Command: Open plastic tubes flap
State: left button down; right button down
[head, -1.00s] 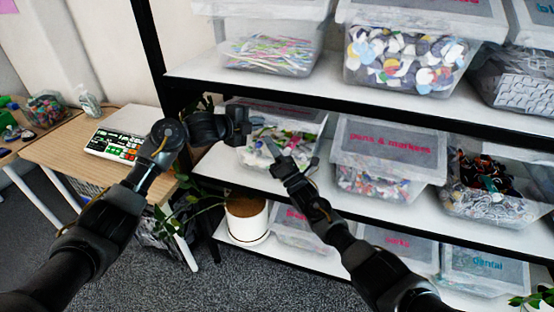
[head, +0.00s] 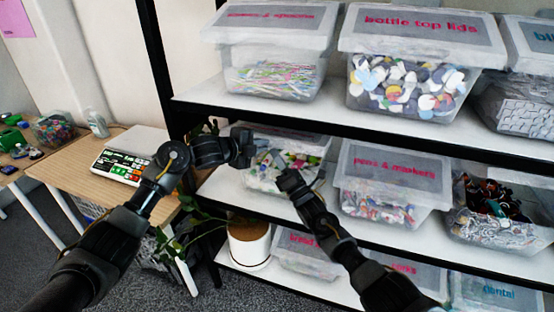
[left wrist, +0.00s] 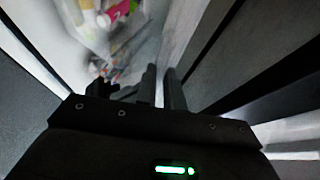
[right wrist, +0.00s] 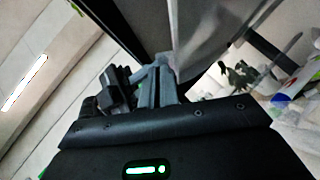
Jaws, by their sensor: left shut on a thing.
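A clear plastic tub (head: 258,180) with a mix of white, green and coloured pieces stands at the left end of the middle shelf. Its translucent lid (head: 290,143) is on top; its lettering is not readable. My left gripper (head: 248,148) is at the tub's left front edge. In the left wrist view, its fingers (left wrist: 163,90) are shut on a thin pale edge, seemingly the lid flap, with coloured pieces behind the clear wall. My right gripper (head: 280,168) is in front of the tub. In the right wrist view, its fingers (right wrist: 157,82) are close together beside a translucent sheet; their grip is unclear.
A "pens & markers" tub (head: 390,185) stands to the right on the same shelf. The upper shelf (head: 330,109) runs close above the lids. A potted plant (head: 249,243) is below left. A desk (head: 75,165) with a scale (head: 122,165) stands at left.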

pick_arm(q)
jog(key=c, duration=1.6)
grip_release()
jog(key=shift+f, duration=0.35)
pick_arm(e)
jog(key=shift+r, duration=0.4)
pick_arm(q)
jog(key=shift+s, duration=0.1)
